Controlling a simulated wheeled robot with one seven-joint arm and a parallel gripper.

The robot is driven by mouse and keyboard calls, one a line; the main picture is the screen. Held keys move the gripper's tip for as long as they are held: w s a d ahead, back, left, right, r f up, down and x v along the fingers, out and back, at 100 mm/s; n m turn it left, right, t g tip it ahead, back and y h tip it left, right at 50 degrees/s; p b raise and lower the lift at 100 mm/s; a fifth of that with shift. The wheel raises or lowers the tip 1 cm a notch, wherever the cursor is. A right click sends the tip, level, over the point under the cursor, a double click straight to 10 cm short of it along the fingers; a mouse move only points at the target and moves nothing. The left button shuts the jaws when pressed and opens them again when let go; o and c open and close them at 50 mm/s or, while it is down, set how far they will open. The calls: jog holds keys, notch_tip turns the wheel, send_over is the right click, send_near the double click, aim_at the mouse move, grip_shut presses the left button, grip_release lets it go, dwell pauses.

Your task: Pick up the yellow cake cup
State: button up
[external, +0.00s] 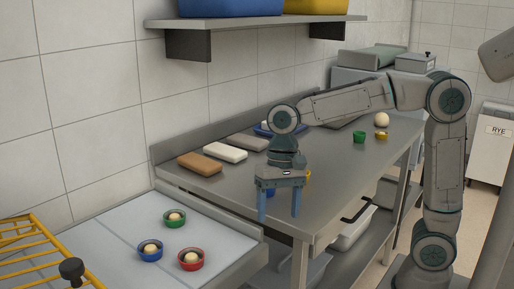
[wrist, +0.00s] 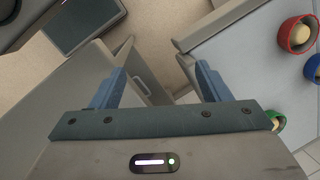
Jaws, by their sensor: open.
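A small yellow cup (external: 381,136) stands at the far right of the steel table, next to a green cup (external: 359,137). Another bit of yellow (external: 308,177) shows beside my gripper, mostly hidden behind it, so I cannot tell what it is. My gripper (external: 279,216) points down, open and empty, over the near part of the steel table, well apart from the far yellow cup. In the wrist view my open fingers (wrist: 160,70) have only floor and furniture edges between and beyond them. No yellow cup shows in the wrist view.
Green (external: 174,218), blue (external: 150,250) and red (external: 191,259) cups with pale balls stand on the white surface (external: 120,225). Brown (external: 199,164), white and grey blocks lie along the table's back. A shelf (external: 250,22) with bins hangs above. A yellow rack (external: 40,250) is at lower left.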

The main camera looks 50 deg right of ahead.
jog(key=w+d+r+m+h+p, duration=0.1)
jog(key=w+d+r+m+p, duration=0.2)
jog(key=d, duration=0.5)
jog(key=w+d+r+m+t+p, duration=0.1)
jog(key=w+d+r+m, duration=0.3)
jog(key=d, duration=0.5)
jog(key=w+d+r+m+h+p, duration=0.1)
jog(key=w+d+r+m+p, duration=0.15)
jog(key=d+m, duration=0.4)
jog(key=shift+n, duration=0.45)
jog(key=f, duration=0.2)
jog(key=d+f+b, duration=0.1)
jog(key=f, duration=0.2)
jog(key=d+f+b, duration=0.1)
jog(key=f, duration=0.1)
jog(key=shift+d+f, duration=0.2)
jog(key=shift+d, duration=0.05)
jog(key=shift+w+a+f, duration=0.1)
jog(key=shift+f, duration=2.95)
jog(key=c, duration=1)
